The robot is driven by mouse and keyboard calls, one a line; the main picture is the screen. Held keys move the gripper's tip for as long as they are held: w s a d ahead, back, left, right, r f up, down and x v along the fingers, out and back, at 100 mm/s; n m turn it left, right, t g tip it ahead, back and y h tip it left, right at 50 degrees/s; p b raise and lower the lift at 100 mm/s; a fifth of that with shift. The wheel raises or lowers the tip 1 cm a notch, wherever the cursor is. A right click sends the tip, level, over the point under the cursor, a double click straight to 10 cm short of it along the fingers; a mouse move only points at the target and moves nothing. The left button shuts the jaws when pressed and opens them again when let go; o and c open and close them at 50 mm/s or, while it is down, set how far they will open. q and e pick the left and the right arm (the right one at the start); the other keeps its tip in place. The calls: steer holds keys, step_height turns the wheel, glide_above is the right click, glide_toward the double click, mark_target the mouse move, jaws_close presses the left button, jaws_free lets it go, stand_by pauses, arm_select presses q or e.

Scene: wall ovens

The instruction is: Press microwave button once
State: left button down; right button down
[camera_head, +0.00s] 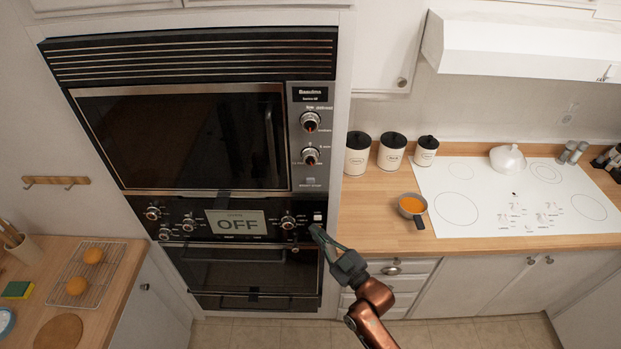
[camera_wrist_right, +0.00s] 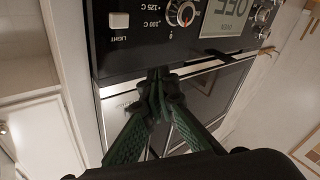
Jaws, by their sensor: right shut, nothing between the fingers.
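The microwave (camera_head: 185,135) is the upper unit of the wall oven stack. Its button (camera_head: 311,181), a small grey square, sits on the right-hand panel below two knobs. My right gripper (camera_head: 314,229) is shut and empty, in front of the lower right of the oven control panel, below the microwave button. In the right wrist view the shut fingertips (camera_wrist_right: 159,74) are close to the lower edge of the black oven panel (camera_wrist_right: 140,50); I cannot tell whether they touch it. The microwave button is not visible there. My left gripper is not in view.
The oven panel holds several knobs, an OFF display (camera_head: 237,223) and a white light switch (camera_head: 318,216) close to my right fingertips. A counter to the right bears canisters, an orange-filled pan (camera_head: 411,205) and a white cooktop (camera_head: 515,225). A left counter holds a rack (camera_head: 84,273).

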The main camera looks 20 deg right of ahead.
mark_target(310, 181)
steer(key=s+a+r+n+t+y, duration=0.1)
steer(key=s+a+r+y, duration=0.1)
steer(key=r, duration=1)
steer(key=shift+s+a+r+n+p, duration=0.25)
steer(key=shift+s+n+p, duration=0.15)
steer(key=shift+s, duration=0.3)
steer(key=shift+w+d, duration=0.1)
steer(key=shift+w+d+b, duration=0.3)
steer(key=shift+w+d, duration=0.1)
steer(key=shift+w, duration=1)
steer(key=shift+w+d+b, duration=0.35)
steer(key=shift+w+d, duration=0.05)
steer(key=shift+w, duration=0.95)
steer(key=shift+w+d+b, duration=0.3)
steer(key=shift+w+d, duration=0.1)
steer(key=shift+w, duration=1)
steer(key=shift+w+d, duration=0.1)
steer(key=shift+w, duration=0.3)
